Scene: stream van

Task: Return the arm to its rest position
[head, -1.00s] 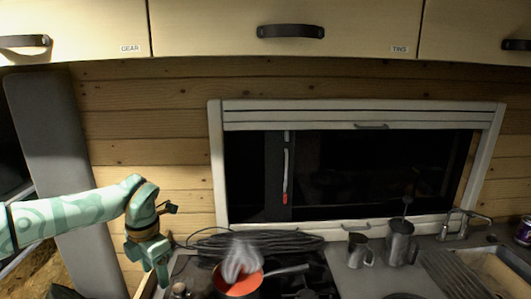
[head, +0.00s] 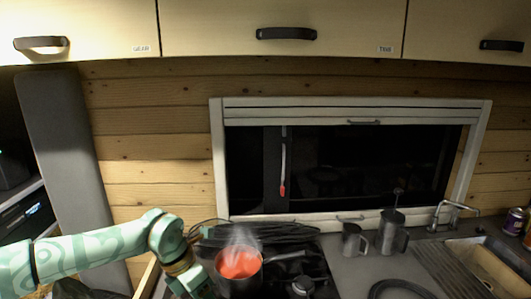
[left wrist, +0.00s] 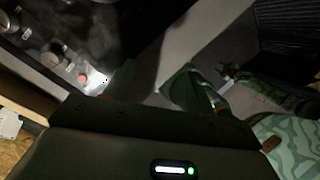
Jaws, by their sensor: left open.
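My left arm comes in from the left in the head view, bent down at the wrist. Its gripper (head: 197,287) is open, low at the bottom edge, just left of the pot; its fingertips are hard to make out. I see nothing held in it. The left wrist view shows a pale green patterned part of my own arm at the right and a dark body with a lit strip along the bottom. My right gripper is not in view.
A steaming pot (head: 238,283) with red contents sits on the dark hob, its handle to the right. A metal mug (head: 354,241) and a tall metal pot (head: 391,232) stand right, near the sink (head: 480,262).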

